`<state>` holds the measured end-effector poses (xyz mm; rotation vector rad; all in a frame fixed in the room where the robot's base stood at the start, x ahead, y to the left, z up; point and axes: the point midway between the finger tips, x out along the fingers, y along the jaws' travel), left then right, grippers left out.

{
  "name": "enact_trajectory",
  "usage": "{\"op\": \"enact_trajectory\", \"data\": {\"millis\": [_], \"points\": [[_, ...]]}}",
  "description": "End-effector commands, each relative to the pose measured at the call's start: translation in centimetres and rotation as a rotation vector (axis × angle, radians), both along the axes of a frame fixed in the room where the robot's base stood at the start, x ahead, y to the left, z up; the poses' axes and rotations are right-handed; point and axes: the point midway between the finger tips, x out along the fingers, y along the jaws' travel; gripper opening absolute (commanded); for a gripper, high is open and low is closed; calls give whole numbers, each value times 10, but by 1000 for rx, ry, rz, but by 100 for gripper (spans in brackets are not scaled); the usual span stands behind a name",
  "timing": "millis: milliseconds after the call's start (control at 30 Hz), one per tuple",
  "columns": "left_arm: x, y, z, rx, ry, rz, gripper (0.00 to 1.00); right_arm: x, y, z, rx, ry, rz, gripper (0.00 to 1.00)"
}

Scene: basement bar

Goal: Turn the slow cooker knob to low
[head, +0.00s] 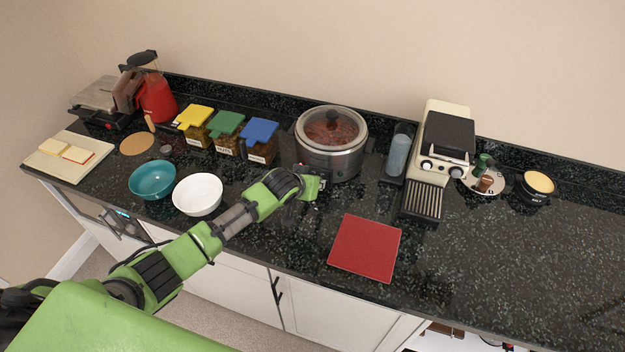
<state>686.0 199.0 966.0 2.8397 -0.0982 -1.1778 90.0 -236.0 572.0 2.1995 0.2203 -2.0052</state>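The slow cooker (347,163) stands at the back middle of the counter. It has a silver body and a glass lid (331,126) with reddish food visible beneath. My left arm reaches in from the left, and its gripper (314,188) is right at the cooker's lower front. The gripper and wrist cover the part of the front where they overlap, and I cannot make out the knob or its setting. I cannot tell whether the gripper touches the cooker or whether its fingers are open. My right gripper is not in view.
Left of the cooker are lidded spice containers (228,135), a teal bowl (153,180) and a white bowl (198,194). A coffee machine (444,140) stands to the right. A red square mat (365,248) lies in front. The counter's right end (540,260) is clear.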

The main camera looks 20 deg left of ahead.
Motion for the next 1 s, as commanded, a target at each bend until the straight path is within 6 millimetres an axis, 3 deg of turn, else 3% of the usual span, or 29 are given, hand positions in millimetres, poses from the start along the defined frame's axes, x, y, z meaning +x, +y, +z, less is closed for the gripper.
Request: {"op": "enact_trajectory", "data": {"millis": [500,533,600,1000], "points": [[-1,0,-2,20,2,-2,2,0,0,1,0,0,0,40],[-1,0,-2,19,2,-1,28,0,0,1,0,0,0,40],[-1,0,-2,19,2,-1,40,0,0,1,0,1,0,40],[-2,0,1,18,0,-1,40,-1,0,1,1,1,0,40]]}}
